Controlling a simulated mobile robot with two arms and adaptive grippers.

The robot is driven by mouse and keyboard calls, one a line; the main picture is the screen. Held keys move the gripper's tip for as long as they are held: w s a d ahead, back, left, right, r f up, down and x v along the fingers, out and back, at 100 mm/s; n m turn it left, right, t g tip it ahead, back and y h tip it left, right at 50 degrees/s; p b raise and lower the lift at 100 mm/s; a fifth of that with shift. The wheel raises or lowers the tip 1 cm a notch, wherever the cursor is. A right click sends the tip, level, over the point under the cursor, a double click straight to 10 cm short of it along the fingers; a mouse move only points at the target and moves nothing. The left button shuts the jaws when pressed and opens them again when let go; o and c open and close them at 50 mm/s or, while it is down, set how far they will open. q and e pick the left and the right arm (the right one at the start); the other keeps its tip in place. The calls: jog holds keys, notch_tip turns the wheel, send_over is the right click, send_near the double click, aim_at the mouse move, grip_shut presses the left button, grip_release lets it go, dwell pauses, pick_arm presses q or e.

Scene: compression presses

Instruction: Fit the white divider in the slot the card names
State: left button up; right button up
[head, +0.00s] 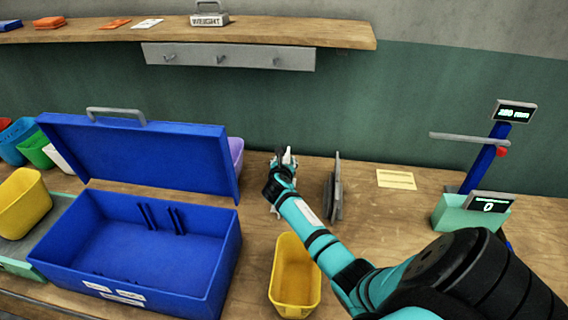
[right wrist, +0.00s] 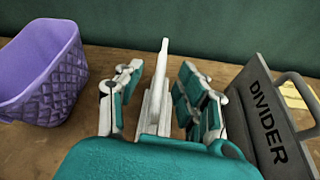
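The white divider (right wrist: 155,100) stands upright on the table in the right wrist view; only its tip (head: 289,153) shows clearly in the head view. My right gripper (right wrist: 158,95) is open, with one finger on each side of the divider and a gap on both sides. The head view shows this gripper (head: 281,178) at the back of the table, partly covering the divider. A blue box (head: 55,262) with a raised lid (head: 150,155) has paired upright slot ribs (head: 177,221) inside. A pale yellow card (head: 396,179) lies at the back right; its writing is unreadable. My left gripper is out of view.
A grey plate marked DIVIDER (right wrist: 270,120) stands close right of my right gripper. A purple basket (right wrist: 45,75) is on its left. A yellow bin (head: 295,285) sits in front. A measuring stand (head: 480,170) is at the right, and a shelf (head: 270,30) hangs above.

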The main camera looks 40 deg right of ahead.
jog(key=shift+s, duration=0.1)
jog(key=shift+c, duration=0.8)
grip_shut()
jog(key=shift+r, duration=0.15)
